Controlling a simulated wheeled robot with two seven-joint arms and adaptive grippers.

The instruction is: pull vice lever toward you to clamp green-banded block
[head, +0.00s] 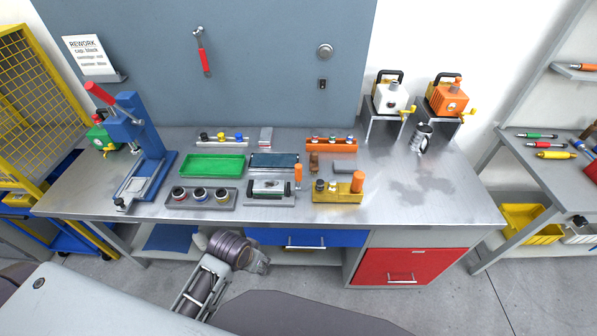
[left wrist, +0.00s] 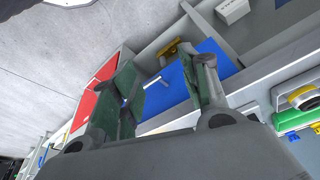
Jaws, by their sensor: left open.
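A small grey fixture (head: 258,196), which looks like the vice, sits at the middle front of the workbench in the head view. A pale block (head: 269,186) is in it; I cannot make out a green band at this size. An upright orange handle (head: 298,172), apparently the vice lever, stands at its right. My left gripper (head: 262,262) is low in front of the bench, below the top and apart from the fixture. In the left wrist view my left gripper (left wrist: 166,78) is open and empty, with the blue drawer beyond its fingers. My right gripper is not in view.
A tray with banded cylinders (head: 201,204) lies left of the fixture, and a yellow holder (head: 336,197) lies right. A blue press (head: 143,140) with a red lever stands at the left. A green tray (head: 212,165) lies behind.

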